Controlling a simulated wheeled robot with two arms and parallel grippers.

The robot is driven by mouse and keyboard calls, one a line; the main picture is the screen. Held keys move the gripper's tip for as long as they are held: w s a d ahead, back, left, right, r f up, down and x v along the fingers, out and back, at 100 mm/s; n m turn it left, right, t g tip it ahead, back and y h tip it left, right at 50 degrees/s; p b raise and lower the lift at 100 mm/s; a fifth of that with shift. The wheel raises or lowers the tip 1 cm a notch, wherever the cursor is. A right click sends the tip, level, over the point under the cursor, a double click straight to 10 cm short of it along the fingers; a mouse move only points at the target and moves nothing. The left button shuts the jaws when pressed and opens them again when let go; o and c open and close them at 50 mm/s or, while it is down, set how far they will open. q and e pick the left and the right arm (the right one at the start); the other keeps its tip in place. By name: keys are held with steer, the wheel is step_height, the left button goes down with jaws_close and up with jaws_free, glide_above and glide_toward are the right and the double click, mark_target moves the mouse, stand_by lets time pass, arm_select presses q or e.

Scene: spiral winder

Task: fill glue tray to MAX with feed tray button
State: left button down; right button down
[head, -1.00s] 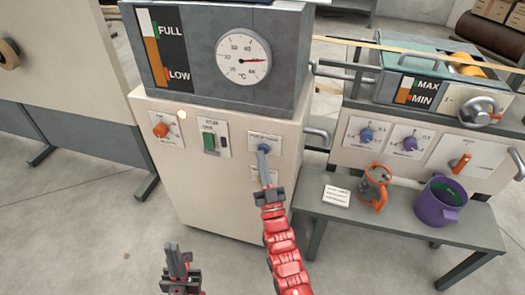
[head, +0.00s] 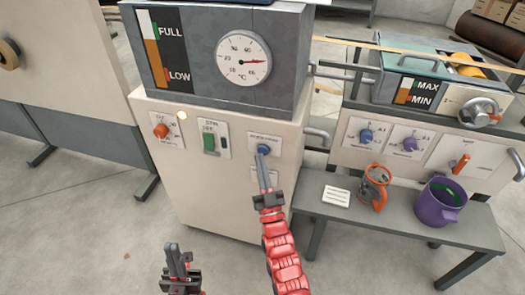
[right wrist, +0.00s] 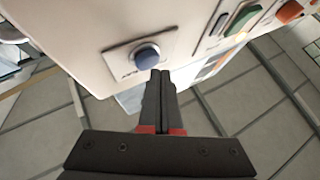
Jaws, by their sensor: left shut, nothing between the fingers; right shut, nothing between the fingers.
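The blue button (head: 263,149) is on a small labelled plate on the front of the cream cabinet; it also shows in the right wrist view (right wrist: 147,57). My right gripper (head: 261,158) is shut and empty, its tips just below and in front of the button. In the right wrist view a slight gap seems to lie between the tips (right wrist: 159,73) and the button. The glue tray (head: 415,78) at the right has a MAX/MIN gauge (head: 415,92) with an orange column beside the labels. My left gripper (head: 177,252) is shut and empty, low in front of the cabinet.
The cabinet also carries an orange knob (head: 160,131) and a green switch (head: 209,142). The FULL/LOW tank (head: 200,45) with a temperature dial (head: 244,59) sits on top.

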steer(key=shift+s, duration=0.3)
steer(key=shift+s+a, duration=0.1)
steer(key=s, duration=0.1)
steer(key=s+a+p, duration=0.1)
steer(key=s, duration=0.2)
steer(key=shift+s+a, duration=0.25)
stand_by(3.2)
steer(key=s+m, duration=0.1)
steer(key=m, duration=0.4)
steer(key=s+m+p, duration=0.1)
steer(key=m, duration=0.4)
steer(key=s+m+g+y, duration=0.1)
steer(key=m, duration=0.5)
steer(key=shift+s+a+r+p, duration=0.2)
steer(key=shift+s+a+p, duration=0.15)
steer(key=shift+s, duration=0.05)
steer(key=shift+w, duration=0.15)
